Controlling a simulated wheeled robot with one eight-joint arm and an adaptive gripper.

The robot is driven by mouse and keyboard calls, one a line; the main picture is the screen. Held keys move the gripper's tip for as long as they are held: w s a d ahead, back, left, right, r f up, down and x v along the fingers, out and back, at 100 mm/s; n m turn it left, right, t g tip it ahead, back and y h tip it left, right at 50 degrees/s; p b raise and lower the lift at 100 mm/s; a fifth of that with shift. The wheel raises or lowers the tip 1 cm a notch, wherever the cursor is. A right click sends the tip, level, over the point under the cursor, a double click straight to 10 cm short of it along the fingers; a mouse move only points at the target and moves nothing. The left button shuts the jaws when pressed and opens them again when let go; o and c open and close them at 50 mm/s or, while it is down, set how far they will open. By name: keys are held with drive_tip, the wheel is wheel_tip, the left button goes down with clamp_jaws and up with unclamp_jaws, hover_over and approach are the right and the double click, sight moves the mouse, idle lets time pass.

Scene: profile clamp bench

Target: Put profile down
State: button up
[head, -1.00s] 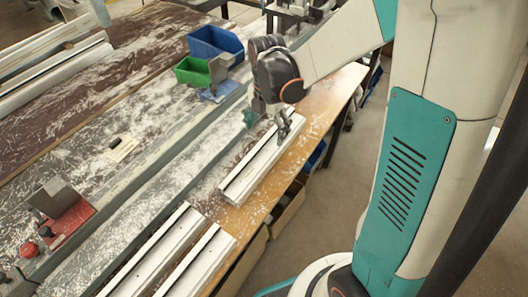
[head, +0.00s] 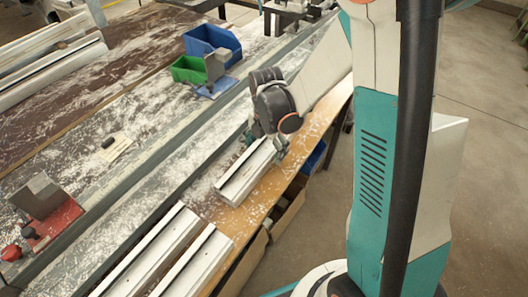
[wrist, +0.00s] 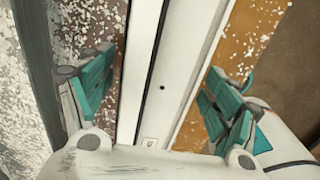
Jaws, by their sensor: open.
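A white profile (head: 243,178) with a dark lengthwise groove lies on the bench near its wooden front edge. Its far end is hidden behind my arm and gripper in the head view. My gripper (head: 268,148) is over the far part of this profile. In the wrist view the profile (wrist: 168,80) runs between the two teal-padded fingers of my gripper (wrist: 158,95). The fingers are spread apart, with gaps on both sides of the profile.
Two more white profiles (head: 150,252) (head: 193,265) lie nearer on the bench. A red clamp block (head: 60,222) stands at left. Blue (head: 212,43) and green (head: 187,70) bins stand behind. White chips litter the bench; floor at right is clear.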

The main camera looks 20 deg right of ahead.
drive_tip(key=shift+r, duration=0.1)
drive_tip(key=c, duration=1.7)
